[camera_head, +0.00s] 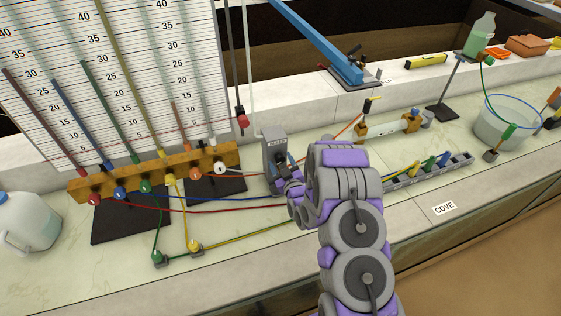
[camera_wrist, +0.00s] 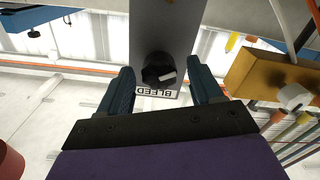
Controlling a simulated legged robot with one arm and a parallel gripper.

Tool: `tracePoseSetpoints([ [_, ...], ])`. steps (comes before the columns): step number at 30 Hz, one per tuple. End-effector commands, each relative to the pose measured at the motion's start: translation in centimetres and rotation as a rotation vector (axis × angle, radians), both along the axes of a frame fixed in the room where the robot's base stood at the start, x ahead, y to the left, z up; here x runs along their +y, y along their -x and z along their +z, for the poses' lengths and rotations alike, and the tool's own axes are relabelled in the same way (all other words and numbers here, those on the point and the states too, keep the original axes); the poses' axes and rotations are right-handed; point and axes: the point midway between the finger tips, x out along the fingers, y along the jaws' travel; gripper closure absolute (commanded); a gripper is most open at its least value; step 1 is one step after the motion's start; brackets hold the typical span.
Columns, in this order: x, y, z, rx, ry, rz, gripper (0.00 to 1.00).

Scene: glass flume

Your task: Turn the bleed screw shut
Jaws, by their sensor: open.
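The bleed block is a grey upright box (camera_head: 272,150) in the head view, with a small label near its top. In the wrist view the grey block (camera_wrist: 165,25) appears upside down, with a BLEED label (camera_wrist: 156,93). The bleed screw is a round black knob (camera_wrist: 158,68) with a white pointer mark, on the block's face. My gripper (camera_wrist: 161,78) is open, its two blue fingers on either side of the knob in the picture. I cannot tell whether they touch it. In the head view my gripper (camera_head: 284,172) is at the block's front and partly hides it.
A brass manifold (camera_head: 150,173) with coloured tubes stands left of the block, before a scaled tube board (camera_head: 120,85). A grey rack (camera_head: 430,172) with coloured pegs lies right of my arm. A white jug (camera_head: 28,222) stands far left. Tubes cross the bench.

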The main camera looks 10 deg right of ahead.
Motion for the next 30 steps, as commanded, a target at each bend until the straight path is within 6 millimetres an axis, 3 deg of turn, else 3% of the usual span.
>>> tracePoseSetpoints([
  [6,0.2,-1.23,0.02,-0.001,-0.001,0.0,0.35],
  [15,0.2,-1.36,0.02,0.0,0.0,0.0,0.36],
  [30,0.21,-1.34,0.01,0.0,0.0,0.001,0.84],
])
